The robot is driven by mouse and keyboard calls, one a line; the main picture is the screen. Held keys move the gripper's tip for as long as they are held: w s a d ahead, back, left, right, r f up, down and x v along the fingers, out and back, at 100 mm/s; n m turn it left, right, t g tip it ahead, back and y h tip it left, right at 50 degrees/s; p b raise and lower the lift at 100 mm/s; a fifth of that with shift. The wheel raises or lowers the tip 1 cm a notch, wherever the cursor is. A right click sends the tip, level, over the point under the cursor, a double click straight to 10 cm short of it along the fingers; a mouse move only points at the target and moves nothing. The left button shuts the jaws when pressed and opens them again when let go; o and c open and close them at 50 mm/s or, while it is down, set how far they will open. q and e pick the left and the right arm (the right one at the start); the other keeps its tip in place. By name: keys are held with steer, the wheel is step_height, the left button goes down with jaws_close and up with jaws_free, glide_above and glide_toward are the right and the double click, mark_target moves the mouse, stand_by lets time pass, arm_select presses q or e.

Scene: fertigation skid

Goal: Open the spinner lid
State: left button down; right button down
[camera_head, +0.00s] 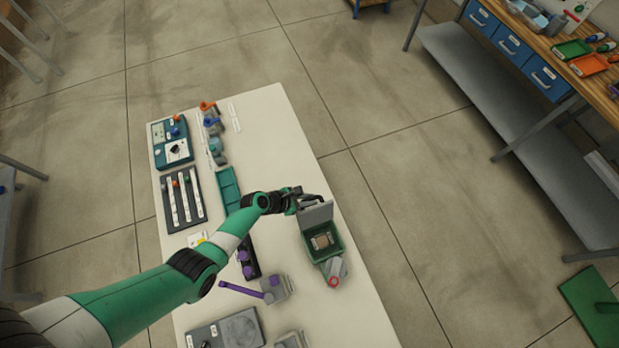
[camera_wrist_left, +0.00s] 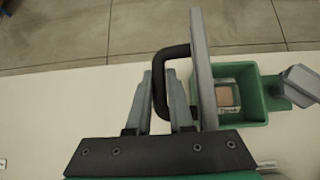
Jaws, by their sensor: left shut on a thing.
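The spinner is a green open-topped box (camera_head: 339,256) near the right edge of the white table; it also shows in the left wrist view (camera_wrist_left: 260,117). Its grey lid (camera_head: 317,215) stands raised at the box's far side in the head view, and shows nearly edge-on in the left wrist view (camera_wrist_left: 203,70). A black loop handle (camera_wrist_left: 170,52) sticks out from the lid. My left gripper (camera_wrist_left: 163,88) is shut on the handle, one finger on each side of its bar; in the head view it (camera_head: 298,201) is beside the lid. A small block with a tan top (camera_wrist_left: 226,96) sits inside the box.
A grey part with a red-ringed end (camera_head: 334,270) adjoins the box. Purple-handled grey equipment (camera_head: 275,288) stands left of it. A teal tray (camera_head: 228,188), a slotted rack (camera_head: 183,200) and a blue panel (camera_head: 170,143) lie farther up the table. The table's right edge is close.

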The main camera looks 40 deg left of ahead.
arm_select(q)
steer(key=shift+s+f, duration=0.1)
steer(key=shift+s, duration=0.05)
steer(key=c, duration=0.8)
jaws_free()
steer(key=shift+r, duration=0.25)
steer(key=p+v, duration=0.6)
steer(key=v, duration=0.5)
steer(key=shift+s, duration=0.1)
